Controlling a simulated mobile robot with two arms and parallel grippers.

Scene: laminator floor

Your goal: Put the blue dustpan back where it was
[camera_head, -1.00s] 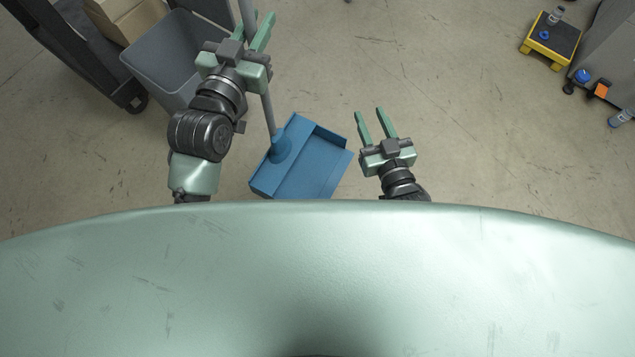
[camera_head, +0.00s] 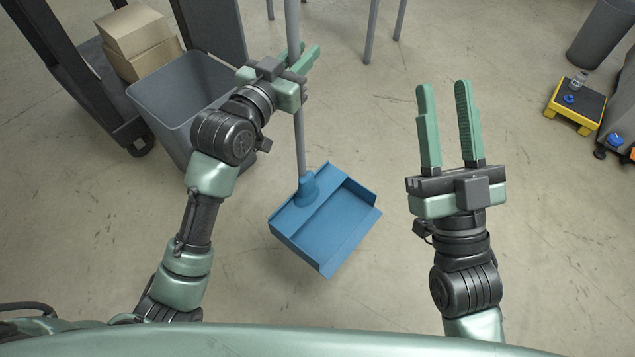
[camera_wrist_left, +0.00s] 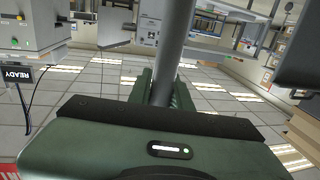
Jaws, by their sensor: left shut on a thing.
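The blue dustpan (camera_head: 328,222) has a flat blue pan and a long grey handle (camera_head: 299,140) that rises past the top of the head view. My left gripper (camera_head: 304,62) is shut on the handle, well above the pan. The handle also shows between the fingers in the left wrist view (camera_wrist_left: 172,60). The pan is over the bare floor between my two arms; I cannot tell whether it touches the floor. My right gripper (camera_head: 446,112) is open and empty, to the right of the dustpan.
A grey bin (camera_head: 180,98) stands just left of my left gripper. Cardboard boxes (camera_head: 138,40) rest on a dark cart behind it. A yellow-edged step (camera_head: 574,106) with small items and a dark bin (camera_head: 600,35) are at right. The middle floor is clear.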

